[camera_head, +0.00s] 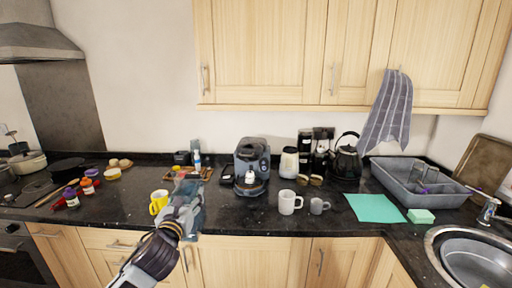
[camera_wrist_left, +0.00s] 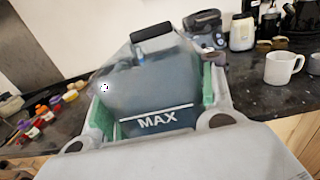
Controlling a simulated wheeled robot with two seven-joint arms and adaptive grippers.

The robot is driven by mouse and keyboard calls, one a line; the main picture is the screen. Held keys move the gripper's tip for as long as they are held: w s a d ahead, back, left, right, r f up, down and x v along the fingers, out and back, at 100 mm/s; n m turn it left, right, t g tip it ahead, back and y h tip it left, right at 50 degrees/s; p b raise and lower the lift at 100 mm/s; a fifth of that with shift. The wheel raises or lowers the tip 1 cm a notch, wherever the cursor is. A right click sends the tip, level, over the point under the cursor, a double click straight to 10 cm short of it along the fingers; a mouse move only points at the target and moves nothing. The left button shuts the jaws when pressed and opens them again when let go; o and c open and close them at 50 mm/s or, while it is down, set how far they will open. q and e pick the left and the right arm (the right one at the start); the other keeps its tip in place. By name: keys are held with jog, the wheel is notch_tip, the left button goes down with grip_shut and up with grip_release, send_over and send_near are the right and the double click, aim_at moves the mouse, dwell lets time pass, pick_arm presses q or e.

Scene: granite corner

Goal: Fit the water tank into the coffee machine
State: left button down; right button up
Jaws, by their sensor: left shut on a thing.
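The coffee machine (camera_head: 252,165) stands on the dark counter near the back wall, dark grey-blue, with a small white-labelled item at its front. It also shows in the left wrist view (camera_wrist_left: 203,27), partly cut off behind the tank. The water tank (camera_wrist_left: 150,85) is a see-through grey-blue box with a black handle on top and a "MAX" mark. My left gripper (camera_wrist_left: 158,118) is shut on the tank, its green-lined fingers on either side. In the head view the left gripper (camera_head: 186,205) holds the tank above the counter's front edge, left of the machine. My right gripper is not in view.
A yellow mug (camera_head: 158,202) stands just left of the left gripper. A white mug (camera_head: 289,202) and a grey mug (camera_head: 319,206) stand right of the machine. The counter before the machine is mostly clear.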

pick_arm(q)
jog(key=s+f, duration=0.4)
jog(key=f, duration=0.6)
jog(key=s+f, duration=0.5)
jog(key=f, duration=0.6)
jog(key=shift+s+a, duration=0.2)
jog(key=shift+a, duration=0.1)
